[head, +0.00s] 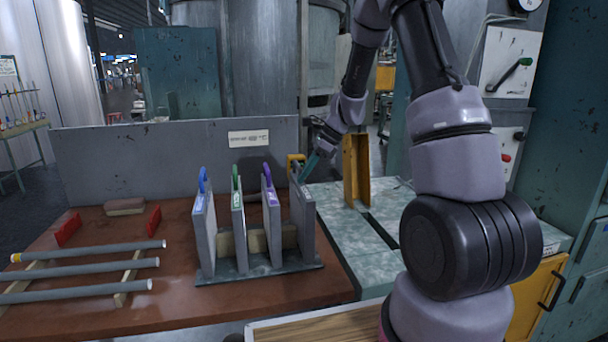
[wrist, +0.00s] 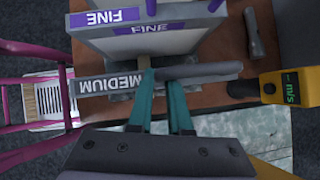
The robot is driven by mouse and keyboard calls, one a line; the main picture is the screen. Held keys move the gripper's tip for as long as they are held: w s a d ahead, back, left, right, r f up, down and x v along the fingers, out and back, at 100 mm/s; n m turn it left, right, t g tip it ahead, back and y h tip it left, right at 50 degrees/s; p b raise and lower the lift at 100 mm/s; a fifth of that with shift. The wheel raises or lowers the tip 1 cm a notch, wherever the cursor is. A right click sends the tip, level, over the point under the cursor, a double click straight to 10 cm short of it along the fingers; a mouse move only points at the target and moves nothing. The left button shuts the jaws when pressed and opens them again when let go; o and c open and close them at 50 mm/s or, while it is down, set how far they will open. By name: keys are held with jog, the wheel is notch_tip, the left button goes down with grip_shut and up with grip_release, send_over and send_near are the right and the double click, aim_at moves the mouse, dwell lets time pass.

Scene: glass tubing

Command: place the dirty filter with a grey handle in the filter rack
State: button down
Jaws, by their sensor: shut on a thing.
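The filter rack (head: 258,272) stands on the brown table with upright grey panels in it. Filters with blue (head: 202,180), green (head: 236,178) and purple (head: 267,176) handles stand in it from left to right. The rightmost panel, the grey-handled filter (head: 303,220), stands upright at the rack's right end. Its top edge, with a MEDIUM label (wrist: 112,84), shows in the wrist view. My gripper (head: 309,170) is at its top, its teal fingers (wrist: 162,82) shut on the grey handle (wrist: 210,71). Its lower edge and seating in the slot cannot be told clearly.
A yellow meter (wrist: 287,90) is right of the gripper in the wrist view. A yellow upright bracket (head: 356,170) stands on the mottled bench to the right. Grey tubes (head: 85,266) and red blocks (head: 153,220) lie left of the rack. A grey panel (head: 170,165) stands behind.

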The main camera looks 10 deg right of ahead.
jog(key=c, duration=0.8)
grip_release()
jog(key=shift+f, duration=0.1)
jog(key=shift+c, duration=0.2)
jog(key=v, duration=1.2)
jog(key=s+r+n+t+h, duration=0.1)
jog(key=s+r+n, duration=0.3)
jog(key=s, duration=0.4)
jog(key=s+a+r+n+t+h, duration=0.1)
jog(key=s+r+n+t+h, duration=0.1)
jog(key=s+r+n, duration=0.3)
jog(key=s+r+n+t+h, duration=0.1)
jog(key=s+r+n+t, duration=0.2)
jog(key=s+n, duration=0.4)
jog(key=shift+s+a+r, duration=0.3)
jog(key=shift+s+r, duration=0.5)
jog(key=shift+s, duration=2.25)
